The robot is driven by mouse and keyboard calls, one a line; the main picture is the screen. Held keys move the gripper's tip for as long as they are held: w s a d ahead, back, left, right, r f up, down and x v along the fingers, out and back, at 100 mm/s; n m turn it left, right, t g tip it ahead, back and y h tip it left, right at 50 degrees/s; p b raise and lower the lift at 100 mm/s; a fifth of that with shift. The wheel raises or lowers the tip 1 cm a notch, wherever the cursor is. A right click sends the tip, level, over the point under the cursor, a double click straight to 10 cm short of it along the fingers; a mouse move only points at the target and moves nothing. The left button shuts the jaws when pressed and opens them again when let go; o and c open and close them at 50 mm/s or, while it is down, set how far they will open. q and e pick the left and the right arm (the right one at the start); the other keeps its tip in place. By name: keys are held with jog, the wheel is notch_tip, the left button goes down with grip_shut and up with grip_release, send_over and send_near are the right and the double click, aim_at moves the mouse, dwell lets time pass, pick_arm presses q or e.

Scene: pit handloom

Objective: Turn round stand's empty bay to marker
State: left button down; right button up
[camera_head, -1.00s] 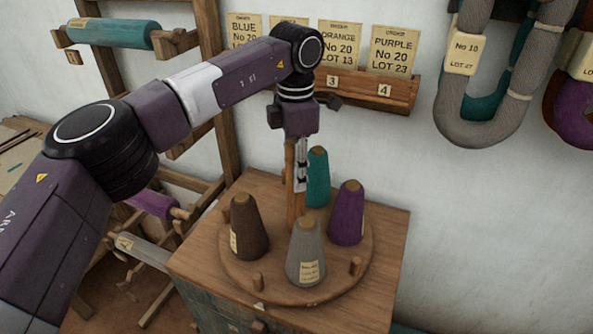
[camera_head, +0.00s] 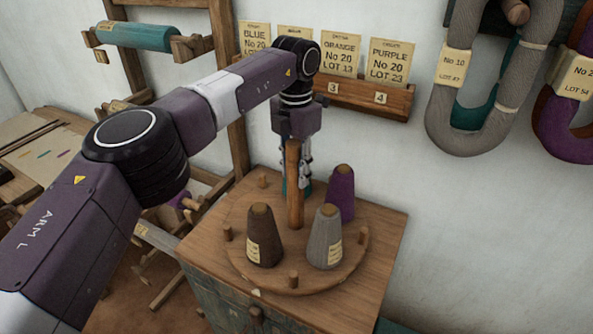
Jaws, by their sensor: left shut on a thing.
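The round stand (camera_head: 306,285) is a wooden disc on a cabinet top, with a tall central post (camera_head: 294,200) and short pegs round its rim. It bears a brown cone (camera_head: 263,238), a grey cone (camera_head: 325,240), a purple cone (camera_head: 342,190) and a teal cone (camera_head: 306,187), mostly hidden behind the post and gripper. The empty bay (camera_head: 243,208) faces left and back. A small pale mark (camera_head: 256,292) at the cabinet's front edge looks like the marker. My left gripper (camera_head: 306,178) points down and seems shut on the post; its grip is partly hidden. My right gripper is not in view.
The wooden cabinet (camera_head: 375,262) carries the stand. Behind it, a card rack (camera_head: 350,97) hangs on the wall. Grey yarn hanks (camera_head: 446,110) hang at the right. A wooden frame with a teal roll (camera_head: 140,35) stands at the left. The cabinet's right corner is clear.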

pick_arm(q)
jog(key=shift+w+r+n, duration=0.15)
jog(key=shift+n, duration=1.25)
jog(key=shift+n+b, duration=0.45)
jog(key=shift+n, duration=2.15)
jog(key=shift+n+b, duration=0.6)
jog(key=shift+n, duration=1.4)
jog(key=shift+n+b, duration=0.35)
jog(key=shift+n, duration=1.75)
